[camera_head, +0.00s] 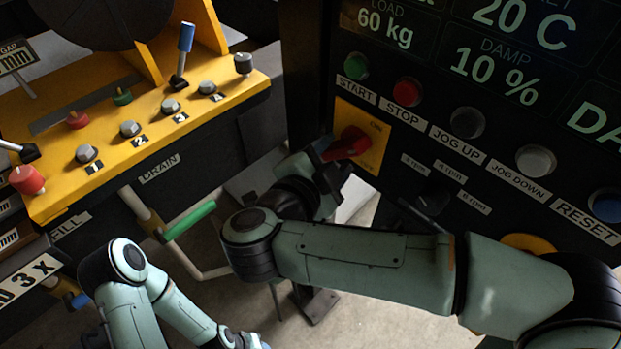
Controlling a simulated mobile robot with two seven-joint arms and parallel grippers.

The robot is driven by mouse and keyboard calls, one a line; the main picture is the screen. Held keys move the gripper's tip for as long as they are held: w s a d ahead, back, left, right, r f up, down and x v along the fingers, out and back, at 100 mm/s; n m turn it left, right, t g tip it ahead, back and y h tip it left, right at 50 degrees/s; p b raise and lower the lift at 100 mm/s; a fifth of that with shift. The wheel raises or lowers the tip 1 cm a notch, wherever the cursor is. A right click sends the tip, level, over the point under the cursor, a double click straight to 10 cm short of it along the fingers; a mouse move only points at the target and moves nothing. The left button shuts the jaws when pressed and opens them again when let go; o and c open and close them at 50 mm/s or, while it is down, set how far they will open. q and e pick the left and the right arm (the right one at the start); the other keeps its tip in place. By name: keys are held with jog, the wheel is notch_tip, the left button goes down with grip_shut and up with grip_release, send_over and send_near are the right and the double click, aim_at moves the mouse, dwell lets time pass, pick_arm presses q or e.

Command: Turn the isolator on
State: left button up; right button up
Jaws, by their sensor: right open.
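The isolator is a red rotary handle (352,142) on a yellow plate (371,122) at the left edge of the dark control panel. An ON mark shows at the plate's upper right; the lower mark is too small to read. The handle lies roughly sideways, tilted slightly. My right gripper (328,160) is open at the handle's left end, with its dark fingers close to it. I cannot tell whether they touch, as the wrist hides part of the area. My left arm shows at the bottom left, but its gripper is not in view.
The panel carries START (356,66), STOP (407,92), jog and RESET (606,206) buttons, with a small dark selector (433,196) near my right forearm. A yellow console (150,125) with knobs and levers stands left. A green-handled lever (190,220) sticks out below it.

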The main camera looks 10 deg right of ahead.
jog(key=b+v, duration=0.1)
jog(key=v, duration=0.9)
jog(key=shift+s+a, duration=0.1)
